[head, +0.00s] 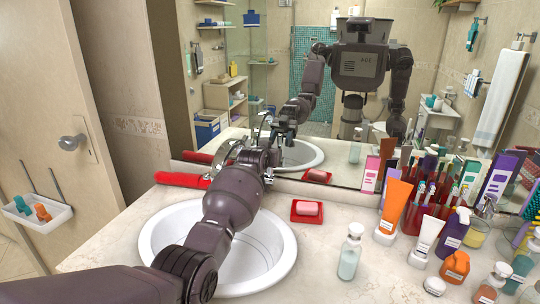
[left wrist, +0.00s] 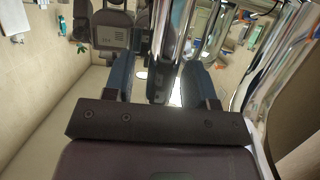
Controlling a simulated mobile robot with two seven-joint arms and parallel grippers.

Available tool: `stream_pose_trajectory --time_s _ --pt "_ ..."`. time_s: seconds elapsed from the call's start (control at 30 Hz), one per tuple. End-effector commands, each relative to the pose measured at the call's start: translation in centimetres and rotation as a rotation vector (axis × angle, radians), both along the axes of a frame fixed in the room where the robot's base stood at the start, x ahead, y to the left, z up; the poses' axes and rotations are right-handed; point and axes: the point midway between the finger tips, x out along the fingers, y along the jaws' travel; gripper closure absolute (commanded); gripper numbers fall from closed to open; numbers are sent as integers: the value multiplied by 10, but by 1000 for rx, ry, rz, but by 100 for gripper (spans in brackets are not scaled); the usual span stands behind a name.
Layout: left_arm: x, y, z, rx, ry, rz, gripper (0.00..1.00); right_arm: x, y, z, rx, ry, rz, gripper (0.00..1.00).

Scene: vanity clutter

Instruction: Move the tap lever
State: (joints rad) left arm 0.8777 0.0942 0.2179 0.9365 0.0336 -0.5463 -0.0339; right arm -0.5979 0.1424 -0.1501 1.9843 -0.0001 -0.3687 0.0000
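The chrome tap (head: 228,156) stands behind the white sink (head: 152,240), largely hidden by my left arm in the head view. My left arm reaches over the sink, and its gripper (head: 266,138) is at the tap, close to the mirror. In the left wrist view the two blue-grey fingers of my left gripper (left wrist: 157,82) stand apart. A thicker chrome part (left wrist: 270,60) is close on the right. My right gripper is not in view.
A red rolled towel (head: 180,179) lies left of the tap. A red soap dish (head: 306,218) and a clear bottle (head: 350,256) stand right of the sink. Several tubes and bottles crowd the right of the counter. The mirror (head: 275,80) closes off the back.

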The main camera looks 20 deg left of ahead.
Motion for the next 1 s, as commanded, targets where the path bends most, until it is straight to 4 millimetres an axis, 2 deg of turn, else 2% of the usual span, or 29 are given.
stream_pose_trajectory --time_s 0.27,0.47,1.0 --pt "-1 0 -1 -1 3 -1 49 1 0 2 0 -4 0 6" --pt "-9 0 1 -1 3 -1 49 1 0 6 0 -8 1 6" --pt "-63 2 20 -1 1 -1 49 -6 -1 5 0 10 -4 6"
